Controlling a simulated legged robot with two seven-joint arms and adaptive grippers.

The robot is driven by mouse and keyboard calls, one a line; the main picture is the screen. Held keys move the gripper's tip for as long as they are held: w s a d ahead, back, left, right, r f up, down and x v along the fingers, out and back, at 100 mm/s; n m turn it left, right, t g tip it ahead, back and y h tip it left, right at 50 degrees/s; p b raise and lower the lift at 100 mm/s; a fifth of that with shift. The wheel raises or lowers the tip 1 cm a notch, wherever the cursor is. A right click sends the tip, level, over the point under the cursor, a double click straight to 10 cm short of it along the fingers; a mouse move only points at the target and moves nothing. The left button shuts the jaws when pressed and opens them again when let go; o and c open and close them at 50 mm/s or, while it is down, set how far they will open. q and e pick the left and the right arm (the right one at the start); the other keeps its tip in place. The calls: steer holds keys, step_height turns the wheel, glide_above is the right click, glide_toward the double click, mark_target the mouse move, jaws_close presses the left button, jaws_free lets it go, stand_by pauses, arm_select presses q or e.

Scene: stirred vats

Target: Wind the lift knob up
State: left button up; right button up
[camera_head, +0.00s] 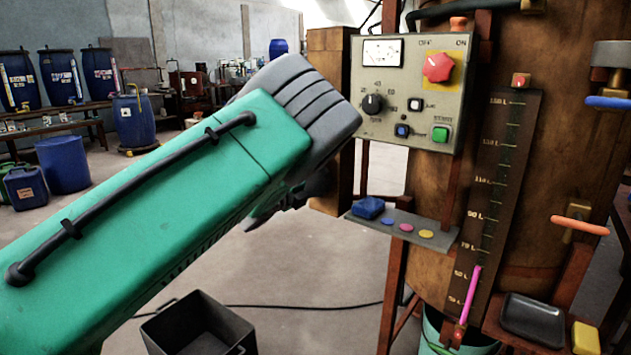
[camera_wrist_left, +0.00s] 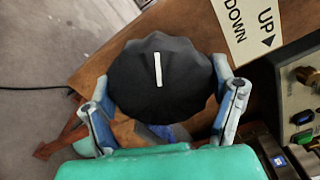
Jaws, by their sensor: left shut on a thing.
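The lift knob (camera_wrist_left: 160,80) is black with a scalloped rim and a white pointer line, and it fills the middle of the left wrist view. Its pointer stands nearly upright in that picture. My left gripper (camera_wrist_left: 166,102) has one finger on each side of the knob and is shut on it. A white label (camera_wrist_left: 250,28) beside the knob reads UP and DOWN with arrows. In the head view my green left arm reaches toward the wooden box (camera_head: 328,85) and hides the knob and the fingertips. My right gripper is not in view.
A control panel (camera_head: 385,137) with a dial, red switch and buttons is right of the box. Below it is a small shelf (camera_head: 440,236) with coloured discs. A level scale (camera_head: 497,200) runs down the wooden vat. A dark open bin (camera_head: 165,335) stands on the floor.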

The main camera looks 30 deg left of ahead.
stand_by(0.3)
arm_select(q)
steer(key=o, duration=0.8)
steer(key=shift+o, duration=1.4)
steer(key=shift+w, duration=0.15)
steer(key=shift+a+f, duration=0.1)
steer(key=shift+a, duration=0.05)
steer(key=shift+s, duration=0.35)
steer(key=s+a, duration=0.1)
steer(key=s, duration=1)
steer(key=shift+f, duration=0.15)
